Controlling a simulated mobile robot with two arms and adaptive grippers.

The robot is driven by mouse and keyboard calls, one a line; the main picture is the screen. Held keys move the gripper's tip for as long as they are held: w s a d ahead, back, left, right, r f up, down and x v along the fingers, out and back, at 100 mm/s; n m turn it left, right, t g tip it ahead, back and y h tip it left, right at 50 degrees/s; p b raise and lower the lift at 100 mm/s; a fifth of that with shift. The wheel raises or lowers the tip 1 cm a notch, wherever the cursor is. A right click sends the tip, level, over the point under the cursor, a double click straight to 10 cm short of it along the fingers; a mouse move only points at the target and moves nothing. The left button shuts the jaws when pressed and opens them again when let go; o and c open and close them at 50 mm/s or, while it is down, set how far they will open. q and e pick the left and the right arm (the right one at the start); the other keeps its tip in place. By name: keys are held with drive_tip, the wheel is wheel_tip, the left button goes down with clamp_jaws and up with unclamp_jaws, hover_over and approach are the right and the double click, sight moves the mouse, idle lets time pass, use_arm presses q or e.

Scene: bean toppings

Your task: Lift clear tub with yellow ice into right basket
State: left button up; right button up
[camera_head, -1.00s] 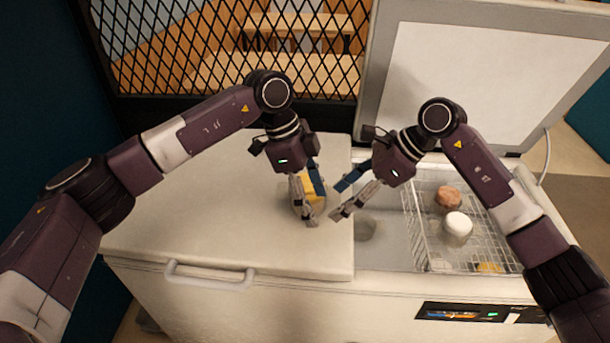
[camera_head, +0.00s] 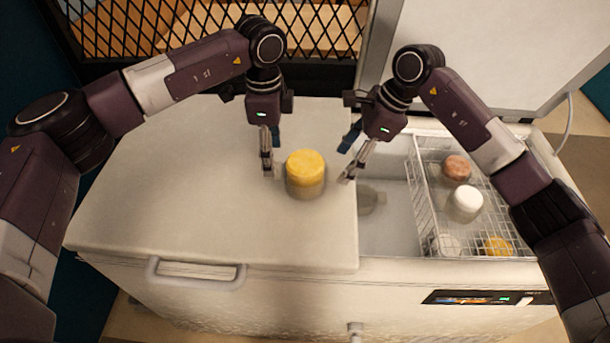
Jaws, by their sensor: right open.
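The tub with yellow ice (camera_head: 305,175) stands upright on the closed left part of the white chest's top. Its top is bright yellow and its lower part is dull and greyish. My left gripper (camera_head: 270,158) is just left of the tub, apart from it; its fingers overlap in the view, so their opening is unclear. My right gripper (camera_head: 352,160) is open and empty, to the right of the tub and not touching it. The right wire basket (camera_head: 424,205) hangs in the open right part of the chest, partly behind my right arm.
The basket holds a brown tub (camera_head: 456,168), a white tub (camera_head: 466,201) and a yellow one (camera_head: 497,246). A dim round tub (camera_head: 371,199) sits in the open bay left of the basket. The raised lid (camera_head: 480,50) stands behind. The left top (camera_head: 180,200) is otherwise clear.

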sight(337, 172)
use_arm(q)
wheel_tip(337, 172, down, 5)
drive_tip(key=shift+r, duration=0.1)
use_arm(e)
drive_tip(key=x, duration=0.5)
use_arm(q)
drive_tip(key=shift+f, duration=0.6)
use_arm(e)
drive_tip(key=shift+a+f, duration=0.2)
drive_tip(key=shift+f, duration=0.3)
use_arm(q)
drive_tip(key=c, duration=1.3)
use_arm(e)
drive_tip(key=c, duration=1.3)
use_arm(q)
drive_tip(key=shift+o, duration=0.2)
drive_tip(key=shift+r, duration=0.1)
use_arm(e)
drive_tip(key=shift+o, duration=0.2)
drive_tip(key=shift+r, duration=0.1)
